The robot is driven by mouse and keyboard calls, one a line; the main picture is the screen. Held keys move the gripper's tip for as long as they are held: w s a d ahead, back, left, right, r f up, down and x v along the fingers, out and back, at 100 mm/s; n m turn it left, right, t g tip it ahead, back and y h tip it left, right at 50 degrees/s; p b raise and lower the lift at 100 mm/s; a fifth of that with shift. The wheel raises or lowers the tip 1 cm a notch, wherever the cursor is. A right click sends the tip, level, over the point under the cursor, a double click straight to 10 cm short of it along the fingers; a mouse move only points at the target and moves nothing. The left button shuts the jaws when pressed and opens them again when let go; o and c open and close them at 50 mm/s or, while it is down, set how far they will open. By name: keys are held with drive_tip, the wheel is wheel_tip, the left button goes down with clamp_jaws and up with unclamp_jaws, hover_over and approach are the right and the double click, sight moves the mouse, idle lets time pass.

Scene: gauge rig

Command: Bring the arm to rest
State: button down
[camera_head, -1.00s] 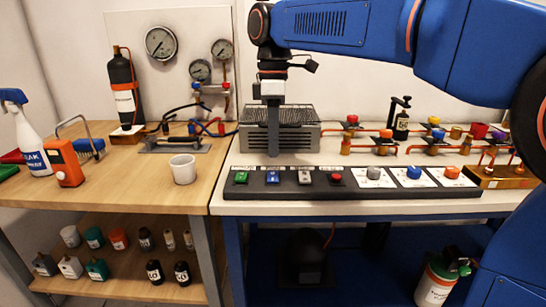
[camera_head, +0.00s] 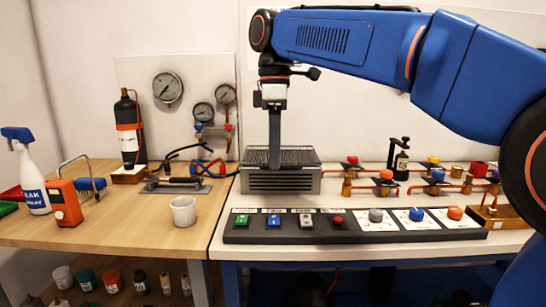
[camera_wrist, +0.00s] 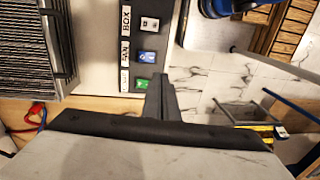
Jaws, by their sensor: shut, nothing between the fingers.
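My gripper (camera_head: 275,165) hangs pointing down from my blue arm, in front of the grey slatted metal box in the head view. Its dark fingers are together with nothing between them. In the wrist view the shut fingers (camera_wrist: 160,82) stand beside the green button of the button panel. My upper arm spans the top right of the head view.
The grey slatted box (camera_head: 281,182) stands on the white bench behind the gripper. The button panel (camera_head: 352,225) lies along its front, copper piping with valves (camera_head: 383,182) to the right. A white cup (camera_head: 183,211) and spray bottle (camera_head: 33,178) stand on the wooden table.

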drive_tip(key=s+d+f+m+t, duration=0.1)
drive_tip(key=s+d+f+m, duration=0.35)
drive_tip(key=d, duration=0.35)
drive_tip(key=s+d+f+m+t, duration=0.2)
drive_tip(key=s+d+f+m, duration=0.15)
drive_tip(key=d+f, duration=0.35)
drive_tip(key=s+d+f+m+t, duration=0.1)
drive_tip(key=s+d+f+m, duration=0.3)
drive_tip(key=s+d+f, duration=0.2)
drive_tip(key=s+d+f+m+t, duration=0.2)
drive_tip(key=s+d+f+m, duration=0.3)
drive_tip(key=f, duration=0.6)
drive_tip(key=shift+s+d+f, duration=0.3)
drive_tip(key=shift+s+d, duration=0.15)
drive_tip(key=shift+s, duration=0.25)
drive_tip(key=shift+r, duration=0.1)
